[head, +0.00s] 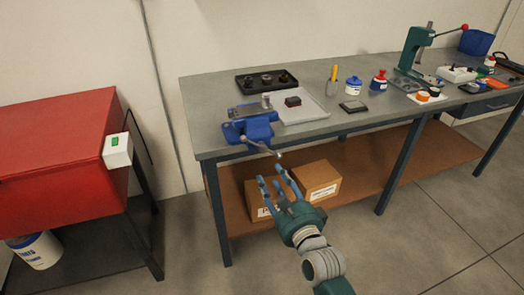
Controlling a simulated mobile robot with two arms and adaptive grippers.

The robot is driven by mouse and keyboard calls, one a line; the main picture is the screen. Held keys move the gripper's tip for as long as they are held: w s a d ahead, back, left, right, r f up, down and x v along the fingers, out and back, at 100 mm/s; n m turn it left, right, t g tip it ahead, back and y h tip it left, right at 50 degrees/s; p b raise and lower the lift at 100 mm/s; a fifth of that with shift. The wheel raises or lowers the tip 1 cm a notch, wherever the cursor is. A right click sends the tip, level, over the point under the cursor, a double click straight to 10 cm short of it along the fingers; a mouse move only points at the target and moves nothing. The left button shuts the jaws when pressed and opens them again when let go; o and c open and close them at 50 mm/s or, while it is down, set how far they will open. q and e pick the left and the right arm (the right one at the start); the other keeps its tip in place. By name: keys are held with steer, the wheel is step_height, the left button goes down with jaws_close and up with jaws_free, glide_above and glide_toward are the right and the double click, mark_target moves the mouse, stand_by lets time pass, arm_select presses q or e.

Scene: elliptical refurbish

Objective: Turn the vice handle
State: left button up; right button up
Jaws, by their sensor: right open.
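The blue vice (252,124) is fixed at the front left corner of the workbench. Its thin metal handle (261,146) sticks out in front of the bench edge and slopes down to the right. My right gripper (269,176) is just below and in front of the handle. Its blue fingers are spread and point up toward the handle, with nothing seen between them. Whether a fingertip touches the handle I cannot tell. My left gripper is not in view.
The workbench (330,122) holds a light tray (316,113), a black tray (247,86), jars and a green press (415,47). Cardboard boxes (318,180) sit on its lower shelf. A red cabinet (60,135) stands at the left. Open floor (410,240) lies at the right.

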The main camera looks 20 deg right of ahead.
mark_target(263, 150)
steer(key=shift+m, duration=0.5)
steer(key=w+r, duration=0.1)
steer(key=w, duration=0.3)
steer(key=w+r, duration=0.1)
steer(key=w, duration=0.2)
steer(key=shift+d+r+p, duration=0.25)
steer(key=shift+r+p, duration=0.05)
steer(key=shift+p, duration=0.1)
steer(key=w, duration=0.3)
steer(key=shift+w+a+f, duration=0.1)
steer(key=shift+w, duration=0.4)
steer(key=shift+c, duration=0.3)
steer(key=c, duration=0.9)
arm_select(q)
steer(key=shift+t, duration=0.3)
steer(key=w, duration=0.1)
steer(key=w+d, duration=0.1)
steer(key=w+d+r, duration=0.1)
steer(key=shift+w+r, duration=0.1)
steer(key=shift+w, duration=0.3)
arm_select(e)
jaws_close()
